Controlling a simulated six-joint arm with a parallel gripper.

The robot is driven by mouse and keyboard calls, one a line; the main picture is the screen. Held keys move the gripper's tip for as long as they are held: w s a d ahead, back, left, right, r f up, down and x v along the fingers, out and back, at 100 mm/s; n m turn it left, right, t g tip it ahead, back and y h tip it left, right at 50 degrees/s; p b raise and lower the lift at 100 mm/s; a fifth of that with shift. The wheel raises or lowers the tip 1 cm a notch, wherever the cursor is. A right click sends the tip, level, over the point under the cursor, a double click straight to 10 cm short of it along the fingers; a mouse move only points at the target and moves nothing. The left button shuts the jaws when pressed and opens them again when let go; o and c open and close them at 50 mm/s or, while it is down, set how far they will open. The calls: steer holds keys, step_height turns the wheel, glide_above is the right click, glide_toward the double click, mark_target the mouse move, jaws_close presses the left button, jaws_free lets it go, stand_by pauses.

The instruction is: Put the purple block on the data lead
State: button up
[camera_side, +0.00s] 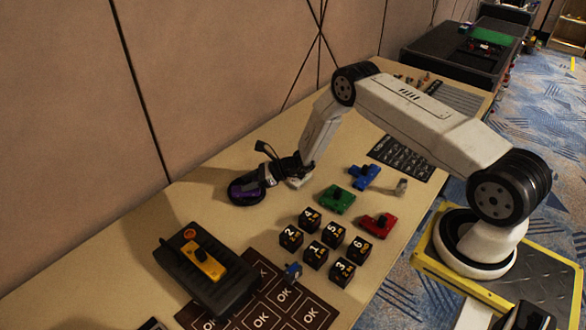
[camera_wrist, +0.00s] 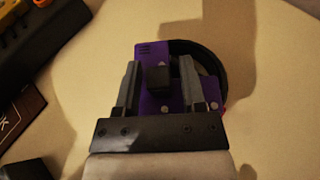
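The purple block (camera_wrist: 152,103) has a black knob and sits between the two fingers of my gripper (camera_wrist: 159,82) in the wrist view. The fingers lie close along both sides of it, and part of the block shows beyond the right finger. The data lead, a dark round coil (camera_wrist: 216,65), curves behind and to the right of the block, partly hidden by it. In the side view the purple block (camera_side: 246,188) overlaps the coil (camera_side: 239,200), low at the table, with my gripper (camera_side: 262,179) at its right. Whether the block rests fully on the coil is unclear.
Blue (camera_side: 364,177), green (camera_side: 337,198) and red (camera_side: 378,225) blocks lie to the right. Several black numbered cubes (camera_side: 316,254) stand in front of them. A black case with a yellow part (camera_side: 203,260) and a brown OK mat (camera_side: 262,318) are at the front left.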

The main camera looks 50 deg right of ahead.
steer(key=shift+o, duration=0.3)
steer(key=shift+r, duration=0.2)
steer(key=v, duration=1.2)
steer(key=shift+f, duration=0.1)
stand_by(0.4)
steer(key=s+a+r+n+g+h, duration=0.2)
steer(key=s+a+r+n+g, duration=0.6)
steer(key=s+n, duration=0.25)
steer(key=s+a+r+n+t+h, duration=0.1)
steer(key=s+r+n+h, duration=0.6)
steer(key=n, duration=0.9)
steer(key=s+r, duration=0.2)
steer(key=s, duration=0.2)
steer(key=shift+r, duration=0.35)
